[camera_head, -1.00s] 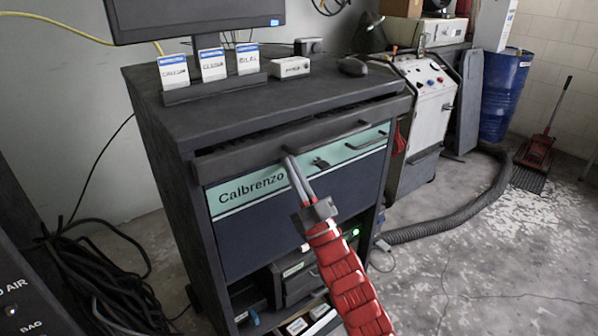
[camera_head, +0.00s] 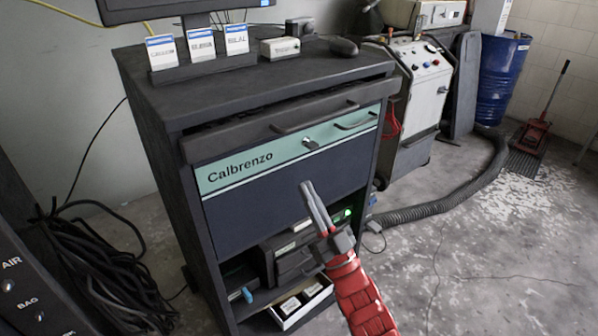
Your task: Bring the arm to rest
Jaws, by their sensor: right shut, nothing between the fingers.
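My right arm is red and comes in from the bottom of the head view. Its gripper (camera_head: 306,187) is shut with nothing between the fingers. The fingertips are in front of the dark lower front panel (camera_head: 255,205) of the Calbrenzo cabinet, below its teal strip. I cannot tell whether they touch the panel. My left gripper is not in view.
The cabinet (camera_head: 160,110) carries card holders (camera_head: 200,45), a small white box (camera_head: 280,47) and a monitor. An open shelf below holds a white tray (camera_head: 300,303). A grey machine (camera_head: 425,85), hose (camera_head: 440,207) and blue barrel (camera_head: 502,80) stand right. Floor at right is mostly clear.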

